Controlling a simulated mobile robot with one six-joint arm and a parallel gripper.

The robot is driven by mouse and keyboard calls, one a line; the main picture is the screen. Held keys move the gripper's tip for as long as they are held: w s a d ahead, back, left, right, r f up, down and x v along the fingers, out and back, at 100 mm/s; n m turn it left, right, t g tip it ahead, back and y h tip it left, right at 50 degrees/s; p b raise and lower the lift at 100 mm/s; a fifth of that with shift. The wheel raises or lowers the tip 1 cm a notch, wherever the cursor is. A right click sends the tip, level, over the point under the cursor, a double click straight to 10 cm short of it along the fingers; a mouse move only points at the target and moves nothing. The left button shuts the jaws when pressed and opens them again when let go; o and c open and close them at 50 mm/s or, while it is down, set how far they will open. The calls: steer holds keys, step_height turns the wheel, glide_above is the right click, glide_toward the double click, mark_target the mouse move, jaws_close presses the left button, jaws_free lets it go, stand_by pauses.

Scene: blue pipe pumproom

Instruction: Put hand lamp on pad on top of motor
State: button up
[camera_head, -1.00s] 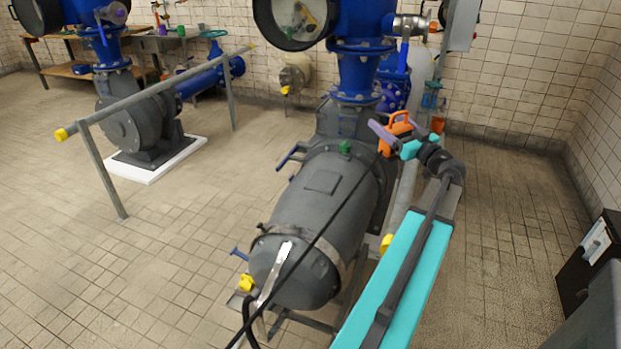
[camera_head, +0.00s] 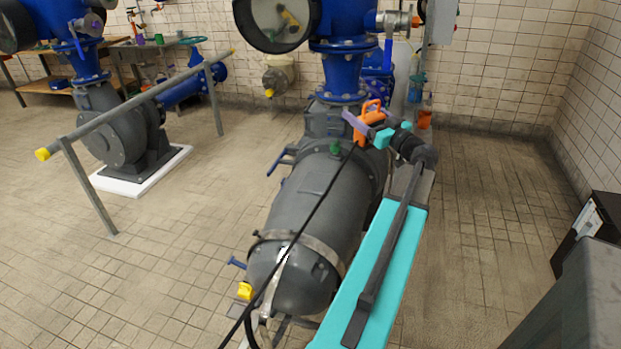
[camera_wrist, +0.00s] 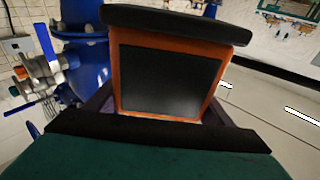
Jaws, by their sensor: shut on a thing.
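The orange hand lamp (camera_head: 368,126) is held up at the far end of the grey motor (camera_head: 318,200), beyond its green knob. My gripper (camera_head: 372,130), with purple fingers, is shut on the lamp. In the wrist view the lamp (camera_wrist: 170,82) shows close up as an orange frame around a black panel, with a dark bar along its top. The pad cannot be made out clearly on the motor's top. I cannot tell the gap between lamp and motor.
A blue pipe column (camera_head: 344,70) with a round dark-rimmed opening rises just behind the motor. A dark cable (camera_head: 292,238) runs across the motor in the head view. A grey handrail (camera_head: 150,100) and another pump stand left.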

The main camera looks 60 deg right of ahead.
steer(key=w+a+f+h+b, duration=0.1)
steer(key=w+a+f+b, duration=0.1)
steer(key=w+f+b, duration=0.8)
steer(key=w+a+f+m+g+h+b, duration=0.1)
steer(key=w+f+b, duration=0.9)
steer(key=f+b, duration=0.5)
step_height(320, 180, down, 2)
steer(key=shift+w+a+f+m, duration=0.1)
steer(key=shift+w+a+m, duration=0.2)
steer(key=shift+w+a, duration=0.1)
steer(key=shift+d, duration=0.15)
steer(key=w+d+f+b, duration=0.1)
steer(key=w+d, duration=0.5)
steer(key=d, duration=0.7)
steer(key=shift+w+d+f, duration=0.2)
steer(key=shift+d, duration=0.05)
steer(key=shift+w+d, duration=0.1)
stand_by(0.4)
steer(key=shift+w+d+f+b, duration=0.15)
steer(key=shift+f+b, duration=0.1)
steer(key=shift+f, duration=0.65)
steer(key=shift+s+d+f+b, duration=0.1)
steer(key=shift+d+f+b, duration=0.1)
steer(key=shift+f, duration=0.7)
